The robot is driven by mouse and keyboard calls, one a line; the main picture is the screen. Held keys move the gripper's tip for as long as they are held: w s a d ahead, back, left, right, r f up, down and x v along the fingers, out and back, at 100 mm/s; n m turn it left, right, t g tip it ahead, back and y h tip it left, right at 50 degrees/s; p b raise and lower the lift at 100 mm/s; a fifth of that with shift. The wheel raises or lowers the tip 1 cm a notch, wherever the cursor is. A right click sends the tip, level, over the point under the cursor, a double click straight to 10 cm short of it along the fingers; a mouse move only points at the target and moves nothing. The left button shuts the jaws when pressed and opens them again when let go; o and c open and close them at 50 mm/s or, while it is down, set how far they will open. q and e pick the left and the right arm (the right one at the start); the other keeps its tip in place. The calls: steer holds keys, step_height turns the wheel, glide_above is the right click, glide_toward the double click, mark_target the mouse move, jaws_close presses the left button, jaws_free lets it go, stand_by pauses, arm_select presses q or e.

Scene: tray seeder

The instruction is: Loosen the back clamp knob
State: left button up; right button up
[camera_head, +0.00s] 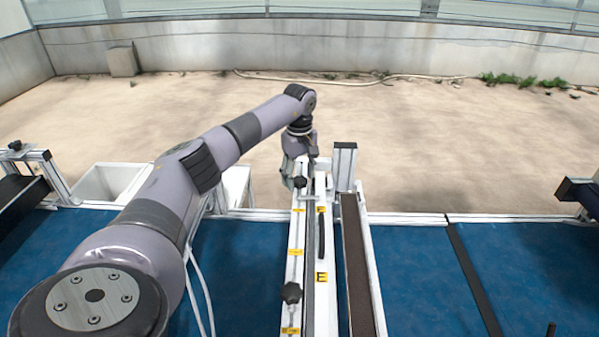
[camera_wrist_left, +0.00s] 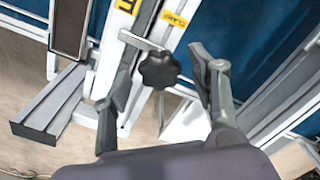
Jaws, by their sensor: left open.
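The back clamp knob (camera_head: 300,182) is a black lobed knob at the far end of the white rail (camera_head: 296,232) in the head view. In the left wrist view the knob (camera_wrist_left: 160,70) sits near the centre, on a grey clamp bar beside a yellow CLAMP label (camera_wrist_left: 176,18). My left gripper (camera_head: 297,174) is at the far end of the rail, close to the knob. In the left wrist view its open fingers (camera_wrist_left: 158,88) stand on either side of the knob, with visible gaps. Nothing is held. My right gripper is in neither view.
The front black knob (camera_head: 291,293) is on the same rail, nearer me. A black handle (camera_head: 321,233) and a dark-filled channel (camera_head: 357,262) lie to the right. A white bin (camera_head: 92,182) stands at left. The blue surface (camera_head: 425,280) at right is mostly clear.

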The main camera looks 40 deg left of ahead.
arm_select(q)
steer(key=shift+f, duration=0.15)
steer(key=shift+c, duration=0.5)
steer(key=c, duration=1.1)
